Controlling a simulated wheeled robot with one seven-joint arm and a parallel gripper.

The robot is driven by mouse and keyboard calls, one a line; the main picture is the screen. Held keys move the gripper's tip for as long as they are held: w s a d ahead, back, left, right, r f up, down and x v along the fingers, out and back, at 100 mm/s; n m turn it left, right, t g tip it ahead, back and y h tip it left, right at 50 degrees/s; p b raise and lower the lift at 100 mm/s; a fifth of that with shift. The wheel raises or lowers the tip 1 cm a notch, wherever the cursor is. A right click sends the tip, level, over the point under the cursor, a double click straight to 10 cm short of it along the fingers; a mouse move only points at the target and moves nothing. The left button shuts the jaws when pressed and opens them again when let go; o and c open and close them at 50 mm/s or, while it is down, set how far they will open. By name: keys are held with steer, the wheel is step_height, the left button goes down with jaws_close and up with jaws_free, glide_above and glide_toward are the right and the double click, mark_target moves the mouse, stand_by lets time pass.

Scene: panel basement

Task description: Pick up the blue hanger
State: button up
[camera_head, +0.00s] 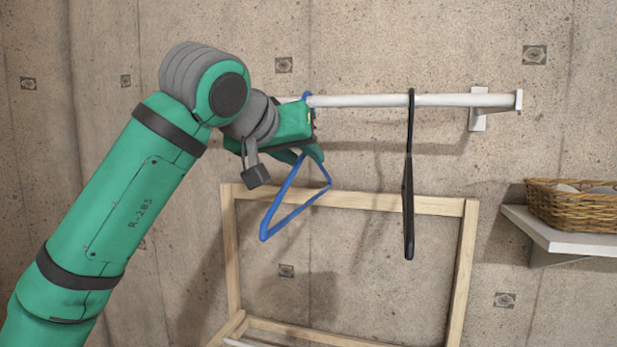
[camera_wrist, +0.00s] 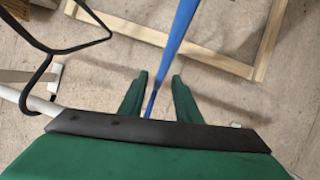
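The blue hanger (camera_head: 290,200) hangs from the white rail (camera_head: 370,101), its hook over the bar and its lower part angled down to the left. My gripper (camera_head: 308,150) is at the upper part of the hanger, just below the rail. In the wrist view my gripper's two green fingers (camera_wrist: 160,77) are apart. The blue hanger (camera_wrist: 178,35) runs between them, with a gap visible on both sides. The wrist hides part of the hanger's top in the head view.
A black hanger (camera_head: 408,190) hangs on the same rail to the right; it also shows in the wrist view (camera_wrist: 75,46). A wooden frame (camera_head: 400,202) stands below. A wicker basket (camera_head: 575,207) sits on a white shelf (camera_head: 560,238) at right. The concrete wall is close behind.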

steer(key=shift+d, duration=0.15)
jaws_close()
steer(key=shift+d, duration=0.1)
steer(key=shift+r, duration=0.15)
